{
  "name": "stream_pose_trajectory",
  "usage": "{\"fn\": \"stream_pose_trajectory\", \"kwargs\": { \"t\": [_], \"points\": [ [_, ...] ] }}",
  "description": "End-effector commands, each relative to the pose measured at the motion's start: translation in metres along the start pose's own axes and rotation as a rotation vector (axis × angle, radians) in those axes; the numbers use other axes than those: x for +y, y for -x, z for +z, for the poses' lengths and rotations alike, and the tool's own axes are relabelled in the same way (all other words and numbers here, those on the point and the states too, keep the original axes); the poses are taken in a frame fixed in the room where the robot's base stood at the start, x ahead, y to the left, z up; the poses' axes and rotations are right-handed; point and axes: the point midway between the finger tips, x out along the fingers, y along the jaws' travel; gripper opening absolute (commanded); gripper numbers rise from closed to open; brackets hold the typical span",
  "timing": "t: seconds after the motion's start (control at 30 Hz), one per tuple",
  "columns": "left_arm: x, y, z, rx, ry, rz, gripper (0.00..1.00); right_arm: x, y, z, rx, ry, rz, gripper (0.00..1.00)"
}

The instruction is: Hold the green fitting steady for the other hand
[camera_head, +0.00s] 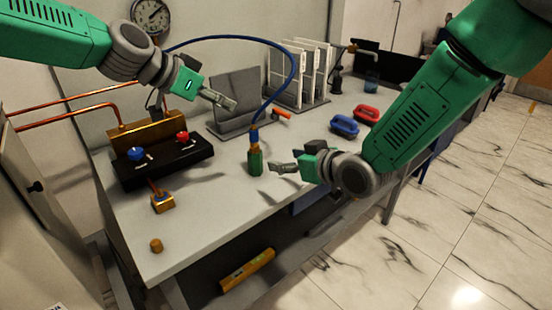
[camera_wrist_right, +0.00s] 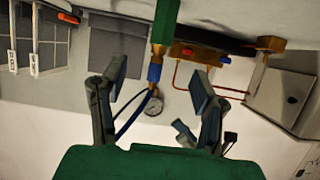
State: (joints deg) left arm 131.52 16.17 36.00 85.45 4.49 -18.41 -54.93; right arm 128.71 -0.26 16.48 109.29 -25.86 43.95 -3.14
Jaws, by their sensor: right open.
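The green fitting (camera_head: 255,162) stands upright on the bench, with a blue collar (camera_head: 254,137) and the blue hose (camera_head: 292,62) rising from its top. My right gripper (camera_head: 288,160) is open and empty just right of it, low over the bench. In the right wrist view the green fitting (camera_wrist_right: 165,22) and its blue collar (camera_wrist_right: 154,72) appear between the spread fingers (camera_wrist_right: 157,84), with no clear contact. My left gripper (camera_head: 220,98) is up left of the fitting, in front of a grey stand; its finger gap cannot be made out.
A black block with blue and red knobs (camera_head: 162,165) and a brass cube (camera_head: 163,202) stand at left. Grey racks (camera_head: 232,100) stand behind. Blue (camera_head: 345,126) and red (camera_head: 367,115) handled items lie right. Front bench surface is mostly clear.

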Motion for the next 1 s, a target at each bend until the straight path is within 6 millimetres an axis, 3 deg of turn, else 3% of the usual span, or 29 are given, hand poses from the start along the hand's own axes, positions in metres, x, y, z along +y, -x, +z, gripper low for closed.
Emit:
{"fn": "stream_pose_trajectory", "kwargs": {
  "t": [0.6,0.8,1.0],
  "points": [
    [0.001,0.0,0.0,0.0,0.0,0.0,0.34,-0.001,-0.109,0.002,-0.001,-0.002,-0.001,0.55],
    [0.001,0.0,0.0,0.0,-0.001,0.0,0.34,-0.001,-0.127,0.002,-0.002,0.0,-0.001,0.55],
    [0.0,0.001,0.0,0.0,0.0,0.0,0.34,-0.001,-0.133,0.002,-0.002,-0.001,-0.001,0.55]
  ]
}}
